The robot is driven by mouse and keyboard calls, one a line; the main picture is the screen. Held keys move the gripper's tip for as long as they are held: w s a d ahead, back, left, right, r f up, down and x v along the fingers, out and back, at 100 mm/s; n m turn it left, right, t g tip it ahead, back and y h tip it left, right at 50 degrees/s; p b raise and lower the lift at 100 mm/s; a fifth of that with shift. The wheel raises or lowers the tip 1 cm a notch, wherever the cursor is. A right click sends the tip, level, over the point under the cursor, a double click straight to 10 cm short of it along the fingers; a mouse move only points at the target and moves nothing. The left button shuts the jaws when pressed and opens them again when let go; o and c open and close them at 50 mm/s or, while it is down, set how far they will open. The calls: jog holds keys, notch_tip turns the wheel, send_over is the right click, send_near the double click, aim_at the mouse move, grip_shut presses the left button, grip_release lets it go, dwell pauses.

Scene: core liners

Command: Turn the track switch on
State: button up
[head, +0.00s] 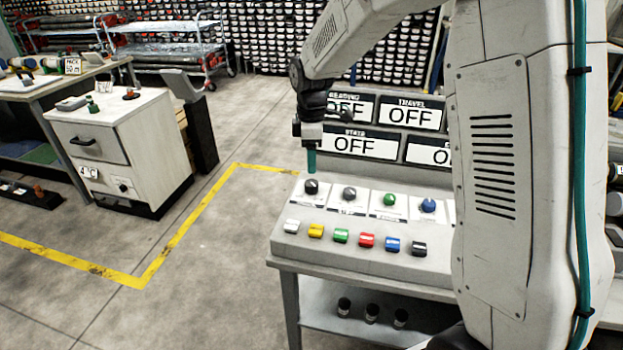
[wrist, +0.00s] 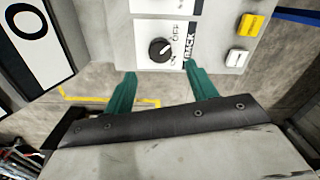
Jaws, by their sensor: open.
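The track switch is a black rotary knob (head: 311,187) at the left end of the back row on the sloped grey panel (head: 370,256). In the wrist view the knob (wrist: 160,49) sits on a white plate labelled TRACK, with OFF printed beside it. I cannot surely tell which mark its pointer faces. My gripper (head: 311,160) points down just above this knob. In the wrist view its two teal fingers (wrist: 160,71) are spread apart and empty, with the knob just beyond their tips. I see no contact.
Other knobs, grey (head: 349,194), green (head: 389,200) and blue (head: 428,205), stand to the right. A row of coloured buttons (head: 341,236) lies in front. Signs behind, such as TRAVEL (head: 411,113), read OFF. A white cabinet (head: 119,148) stands left, with clear floor between.

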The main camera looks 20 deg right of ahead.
aim_at(312, 183)
notch_tip(312, 183, down, 7)
jog(key=shift+f, duration=0.2)
dwell(0.3)
jog(key=c, duration=1)
